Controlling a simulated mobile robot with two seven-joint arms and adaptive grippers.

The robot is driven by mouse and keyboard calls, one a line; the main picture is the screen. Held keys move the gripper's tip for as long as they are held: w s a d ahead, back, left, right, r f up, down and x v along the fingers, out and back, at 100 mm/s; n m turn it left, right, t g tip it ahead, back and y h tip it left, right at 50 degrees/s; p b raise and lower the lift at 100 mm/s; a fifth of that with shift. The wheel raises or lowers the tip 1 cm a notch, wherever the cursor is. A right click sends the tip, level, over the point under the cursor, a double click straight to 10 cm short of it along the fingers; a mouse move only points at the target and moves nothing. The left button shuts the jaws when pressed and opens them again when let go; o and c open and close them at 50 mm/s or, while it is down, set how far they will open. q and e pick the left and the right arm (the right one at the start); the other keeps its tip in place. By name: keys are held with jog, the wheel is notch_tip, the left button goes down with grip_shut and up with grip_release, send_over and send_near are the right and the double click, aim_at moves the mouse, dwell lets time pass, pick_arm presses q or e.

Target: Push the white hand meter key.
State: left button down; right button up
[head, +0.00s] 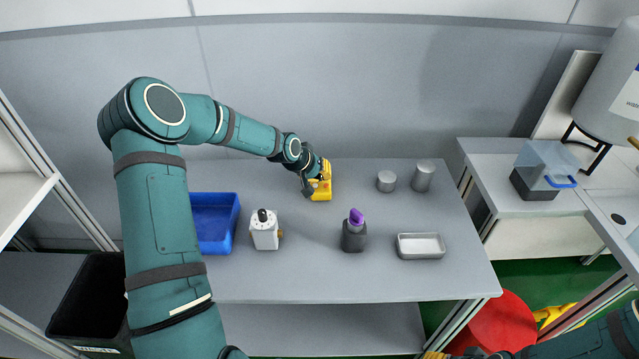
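A yellow hand-held device (326,182), which looks like the hand meter, is at the back of the grey table. My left gripper (312,186) is at its left side and partly covers it. The gripper is dark and small here; I cannot tell whether its fingers are open or shut, or whether they touch the device. A white key cannot be made out clearly at this size. My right arm (590,345) comes in at the bottom right, and its end is cut off by the lower edge.
On the grey table (300,275) are a blue tray (236,215), a white dispenser (264,235), a dark bottle with a purple top (354,238), two grey cylinders (386,181) (424,176) and a metal tray (421,255). A red round stool (505,315) stands at the lower right.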

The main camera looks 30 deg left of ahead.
aim_at(320, 186)
pick_arm(q)
notch_tip(320, 186, up, 6)
jog(key=p, duration=0.3)
jog(key=shift+p, duration=0.35)
dwell(0.3)
